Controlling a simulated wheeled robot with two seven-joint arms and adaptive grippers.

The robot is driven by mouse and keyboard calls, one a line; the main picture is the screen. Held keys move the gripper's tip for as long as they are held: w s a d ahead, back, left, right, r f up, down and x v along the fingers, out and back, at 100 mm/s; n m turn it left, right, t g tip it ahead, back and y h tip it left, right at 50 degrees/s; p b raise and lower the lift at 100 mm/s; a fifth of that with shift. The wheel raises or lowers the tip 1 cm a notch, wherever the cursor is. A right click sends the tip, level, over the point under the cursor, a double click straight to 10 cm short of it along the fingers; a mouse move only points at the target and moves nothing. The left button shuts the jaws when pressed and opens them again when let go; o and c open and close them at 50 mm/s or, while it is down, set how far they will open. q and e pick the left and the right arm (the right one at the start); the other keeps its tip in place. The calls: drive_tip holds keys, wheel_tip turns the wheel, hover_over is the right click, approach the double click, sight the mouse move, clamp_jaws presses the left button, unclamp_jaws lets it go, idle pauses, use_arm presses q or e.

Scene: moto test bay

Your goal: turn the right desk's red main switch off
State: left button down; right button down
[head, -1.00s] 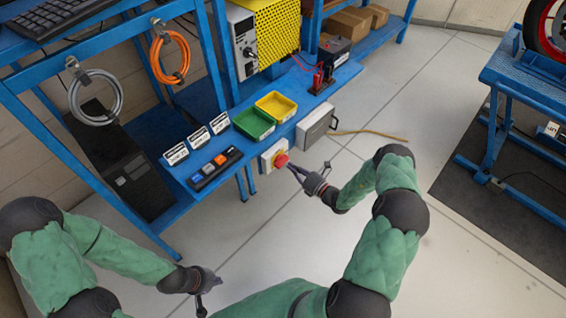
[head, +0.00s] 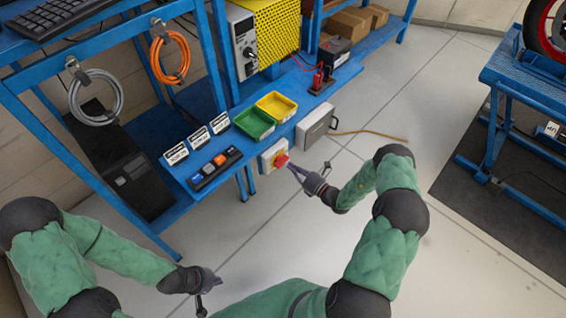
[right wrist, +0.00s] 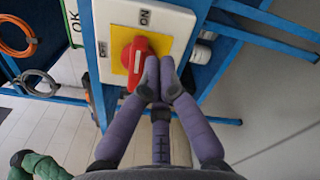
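The red main switch handle (head: 282,160) sits on a yellow plate on a white box at the right desk's front edge. In the right wrist view, the red handle (right wrist: 134,62) stands tilted on its yellow plate, with ON printed above and a second, partly unreadable label to the left. My right gripper (head: 308,167) is open, its two paired fingertips against the handle's lower right side and its third finger apart. These fingers also fill the middle of the right wrist view (right wrist: 160,90). The handle is not gripped. My left gripper (head: 211,296) is open and empty, low over the floor.
Green (head: 254,123) and yellow (head: 276,105) trays and a button strip (head: 214,168) lie on the blue desk. A grey box (head: 314,127) hangs right of the switch. Orange (head: 170,57) and grey cables hang at the left.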

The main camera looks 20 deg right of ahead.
drive_tip(key=shift+w+a, duration=0.1)
drive_tip(key=shift+w, duration=0.15)
